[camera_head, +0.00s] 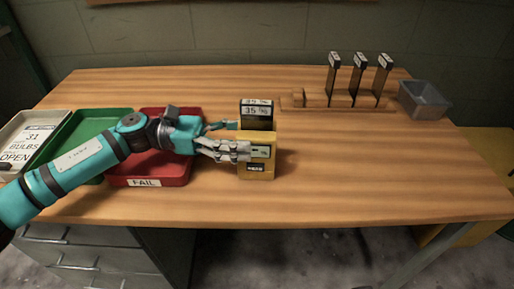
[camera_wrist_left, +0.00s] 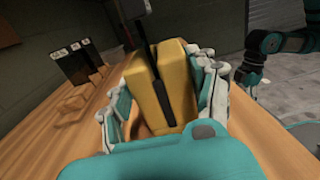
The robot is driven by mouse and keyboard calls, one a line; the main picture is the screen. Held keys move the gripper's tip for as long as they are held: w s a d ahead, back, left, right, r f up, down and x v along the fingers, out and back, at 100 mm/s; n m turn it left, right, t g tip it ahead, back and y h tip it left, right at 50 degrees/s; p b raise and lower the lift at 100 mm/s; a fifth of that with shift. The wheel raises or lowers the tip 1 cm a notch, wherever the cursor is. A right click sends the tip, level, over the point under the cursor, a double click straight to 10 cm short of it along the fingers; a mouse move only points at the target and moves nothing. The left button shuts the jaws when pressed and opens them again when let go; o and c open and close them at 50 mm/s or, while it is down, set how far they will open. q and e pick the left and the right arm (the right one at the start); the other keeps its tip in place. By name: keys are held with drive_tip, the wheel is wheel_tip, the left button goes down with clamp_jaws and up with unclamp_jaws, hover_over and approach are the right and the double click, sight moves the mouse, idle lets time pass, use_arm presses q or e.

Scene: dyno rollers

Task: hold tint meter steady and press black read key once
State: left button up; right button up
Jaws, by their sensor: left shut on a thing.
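The tint meter (camera_head: 256,165) is a yellow block standing upright on the wooden table, with a dark label and a small display on its front. A dark tinted sample (camera_head: 256,116) marked 35 % stands in its top slot. My left gripper (camera_head: 238,140) is shut around the meter's sides from the left. The left wrist view shows the yellow meter (camera_wrist_left: 158,85) between both fingers, with the dark sample in its slot. The black read key cannot be made out clearly. My right gripper is not seen in the head view; a teal arm part shows at the right of the left wrist view.
A red tray (camera_head: 150,174) marked FAIL, a green tray (camera_head: 62,140) and a pale tray (camera_head: 22,128) stand at the left. A wooden rack (camera_head: 350,99) with 3 samples and a grey bin (camera_head: 424,100) are at the back right. The right front of the table is clear.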

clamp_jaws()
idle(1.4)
